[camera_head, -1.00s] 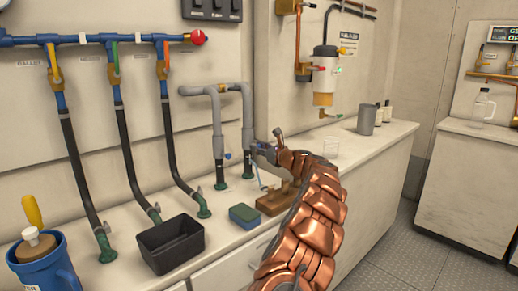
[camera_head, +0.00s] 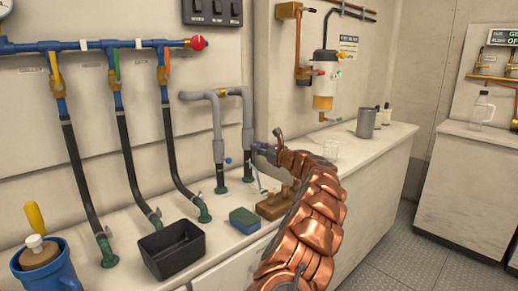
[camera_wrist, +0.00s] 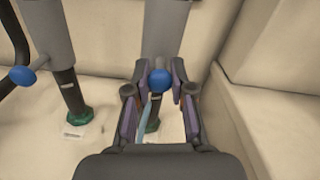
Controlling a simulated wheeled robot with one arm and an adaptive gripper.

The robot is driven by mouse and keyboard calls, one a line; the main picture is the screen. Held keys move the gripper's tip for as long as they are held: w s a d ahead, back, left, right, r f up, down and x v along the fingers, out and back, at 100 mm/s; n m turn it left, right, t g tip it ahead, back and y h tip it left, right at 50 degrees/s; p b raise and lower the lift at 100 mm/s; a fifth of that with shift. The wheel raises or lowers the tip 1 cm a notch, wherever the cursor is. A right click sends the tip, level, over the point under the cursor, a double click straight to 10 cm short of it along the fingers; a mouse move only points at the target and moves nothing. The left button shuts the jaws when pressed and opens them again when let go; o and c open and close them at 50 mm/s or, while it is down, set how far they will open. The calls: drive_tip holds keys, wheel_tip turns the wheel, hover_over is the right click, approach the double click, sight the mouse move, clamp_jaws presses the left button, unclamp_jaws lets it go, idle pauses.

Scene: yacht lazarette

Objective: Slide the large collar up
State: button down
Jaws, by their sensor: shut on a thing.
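Two grey pipe legs come down from an inverted-U pipe, each with a grey sleeve over a black hose. The sleeve on the right leg (camera_head: 248,136), taken as the large collar, has a blue knob (camera_wrist: 160,80) at its lower end. In the head view my gripper (camera_head: 259,149) meets the sleeve from the right. The left sleeve (camera_head: 218,148) has its own blue knob (camera_head: 228,161).
A brown block (camera_head: 275,205) and a green-blue sponge (camera_head: 244,219) lie on the counter below my arm. A black bin (camera_head: 172,248) and a blue jug (camera_head: 48,268) stand to the left.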

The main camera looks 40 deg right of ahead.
sight(252, 133)
wheel_tip(252, 133, up, 5)
drive_tip(key=p, duration=0.4)
drive_tip(key=shift+f, duration=0.1)
drive_tip(key=c, duration=1)
unclamp_jaws()
drive_tip(key=shift+o, duration=0.2)
drive_tip(key=shift+s, duration=0.15)
drive_tip(key=s, duration=1.1)
drive_tip(key=shift+s+a, duration=0.15)
drive_tip(key=shift+s, duration=0.25)
